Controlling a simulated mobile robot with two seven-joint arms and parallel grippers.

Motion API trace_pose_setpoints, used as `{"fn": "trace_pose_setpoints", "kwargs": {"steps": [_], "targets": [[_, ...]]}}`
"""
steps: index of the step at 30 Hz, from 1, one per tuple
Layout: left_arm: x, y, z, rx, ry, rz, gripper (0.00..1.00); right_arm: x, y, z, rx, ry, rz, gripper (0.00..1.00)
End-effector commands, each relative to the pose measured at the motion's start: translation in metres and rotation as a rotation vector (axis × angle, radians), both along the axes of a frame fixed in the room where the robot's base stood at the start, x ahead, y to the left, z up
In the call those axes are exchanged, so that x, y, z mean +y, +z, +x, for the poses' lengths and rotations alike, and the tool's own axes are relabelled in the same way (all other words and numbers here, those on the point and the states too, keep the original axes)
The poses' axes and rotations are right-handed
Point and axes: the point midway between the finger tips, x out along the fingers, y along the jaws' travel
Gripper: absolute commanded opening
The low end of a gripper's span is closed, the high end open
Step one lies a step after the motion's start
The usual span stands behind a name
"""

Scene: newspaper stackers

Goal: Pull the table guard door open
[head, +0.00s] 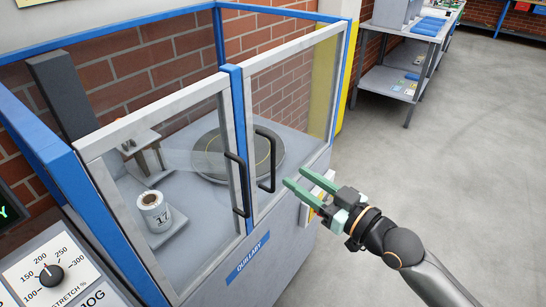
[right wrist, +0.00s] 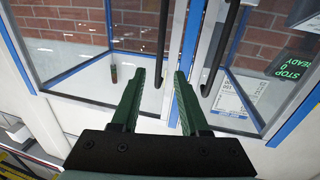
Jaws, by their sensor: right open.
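The table guard door (head: 338,60) is the right, glazed, light-framed door in front of the round turntable (head: 238,152). It looks closed. Its black bar handle (head: 266,160) stands upright near the blue middle post. My right gripper (head: 295,177), with green fingers, is open and empty, just right of this handle and apart from it in the head view. In the right wrist view the open fingers (right wrist: 160,75) point at the door, and a black handle (right wrist: 162,45) shows between their tips. My left gripper is not in view.
The left door has its own black handle (head: 236,185), close beside; it also shows in the right wrist view (right wrist: 222,48). A control panel with a dial (head: 50,276) is at lower left. A grey table (head: 392,82) stands at the back. The floor on the right is clear.

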Motion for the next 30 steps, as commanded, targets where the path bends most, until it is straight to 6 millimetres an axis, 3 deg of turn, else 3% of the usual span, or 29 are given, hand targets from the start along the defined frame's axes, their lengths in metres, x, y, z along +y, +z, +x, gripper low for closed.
{"fn": "trace_pose_setpoints", "kwargs": {"steps": [6,12,26,30], "targets": [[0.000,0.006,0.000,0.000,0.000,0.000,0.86,0.032,0.002,0.034,-0.001,0.001,0.002,0.45],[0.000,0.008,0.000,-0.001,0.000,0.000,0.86,0.051,0.001,0.055,0.001,0.000,0.001,0.45],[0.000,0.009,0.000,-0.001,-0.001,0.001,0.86,0.059,0.000,0.063,0.001,0.000,-0.001,0.45],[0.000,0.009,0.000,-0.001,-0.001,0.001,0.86,0.059,0.000,0.063,0.001,0.000,-0.001,0.31]]}}
